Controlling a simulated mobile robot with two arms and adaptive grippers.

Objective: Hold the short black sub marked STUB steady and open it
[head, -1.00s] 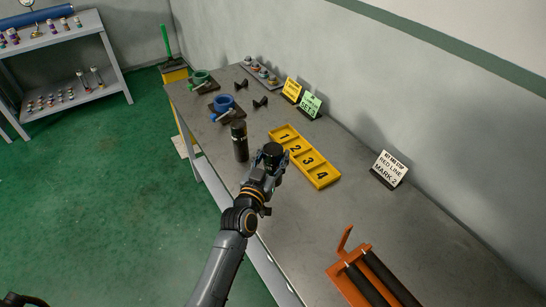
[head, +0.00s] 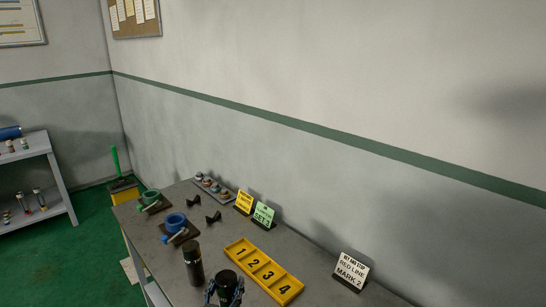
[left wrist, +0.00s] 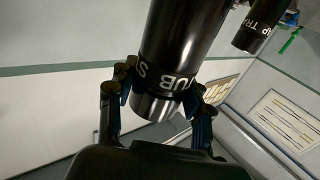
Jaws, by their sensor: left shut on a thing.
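The short black sub (head: 228,281) is at the bottom edge of the head view. In the left wrist view the sub (left wrist: 180,45) shows white letters reading UB, with part of an S, and a shiny lower end. My left gripper (head: 225,293) is shut on it, and both fingers (left wrist: 160,88) lie along its sides in the left wrist view. Whether the sub touches the bench cannot be told. A blue vise (head: 175,222) and a green vise (head: 151,197) stand at the far left of the bench. My right gripper is not in view.
A taller black cylinder (head: 193,265) stands just left of the sub. A yellow tray numbered 1 to 4 (head: 240,240) lies to its right. Yellow (head: 244,202), green (head: 263,215) and white (head: 351,270) signs line the wall side. Two small black stands (head: 213,217) are near the vises.

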